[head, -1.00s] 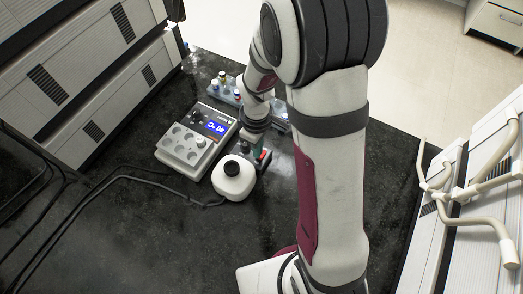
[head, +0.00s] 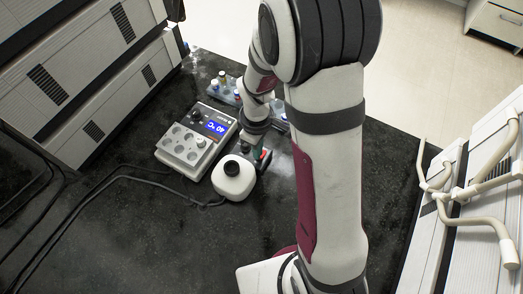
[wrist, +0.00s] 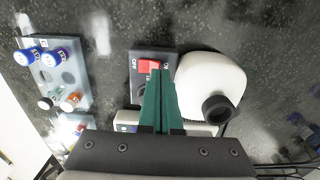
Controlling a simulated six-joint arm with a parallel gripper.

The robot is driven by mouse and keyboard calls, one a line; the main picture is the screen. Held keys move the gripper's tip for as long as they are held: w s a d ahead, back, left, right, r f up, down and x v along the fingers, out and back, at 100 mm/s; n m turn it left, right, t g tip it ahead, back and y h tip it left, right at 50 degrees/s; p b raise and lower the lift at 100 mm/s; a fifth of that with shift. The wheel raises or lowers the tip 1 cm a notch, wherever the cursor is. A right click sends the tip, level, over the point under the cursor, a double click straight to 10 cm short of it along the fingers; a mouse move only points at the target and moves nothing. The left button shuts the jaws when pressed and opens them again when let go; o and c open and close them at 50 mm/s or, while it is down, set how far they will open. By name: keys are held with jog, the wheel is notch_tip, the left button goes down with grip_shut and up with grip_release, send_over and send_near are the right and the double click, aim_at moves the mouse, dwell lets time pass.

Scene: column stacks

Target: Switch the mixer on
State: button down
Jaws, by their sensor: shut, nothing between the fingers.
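The mixer (head: 233,178) is a white rounded unit with a round black cup on top; it also shows in the wrist view (wrist: 209,84). Beside it lies a dark switch box (wrist: 167,56) with a red rocker switch (wrist: 149,66), marked OFF at its left and ON at its right in the wrist view. My gripper (wrist: 160,74) is shut and empty, its teal fingertips over the ON side of the rocker. I cannot tell whether they press it. In the head view my arm hides most of the switch box.
A heating block (head: 197,136) with a blue display reading about 40 °C stands left of the mixer. A rack (wrist: 62,77) with several capped vials stands behind. Black cables (head: 120,178) run across the bench to the left.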

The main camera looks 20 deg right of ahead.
jog(key=shift+f, duration=0.7)
dwell(0.3)
jog(key=shift+r, duration=2.5)
jog(key=s+a+r+m+y, duration=0.1)
jog(key=s+r+m, duration=0.5)
jog(key=s, duration=0.3)
jog(key=s+a+r+m, duration=0.1)
jog(key=s+r+m, duration=0.5)
jog(key=s+m, duration=0.2)
jog(key=shift+s+a+r+m+y, duration=0.3)
jog(key=shift+s+a+y, duration=0.1)
jog(key=shift+s, duration=0.7)
jog(key=shift+d, duration=0.1)
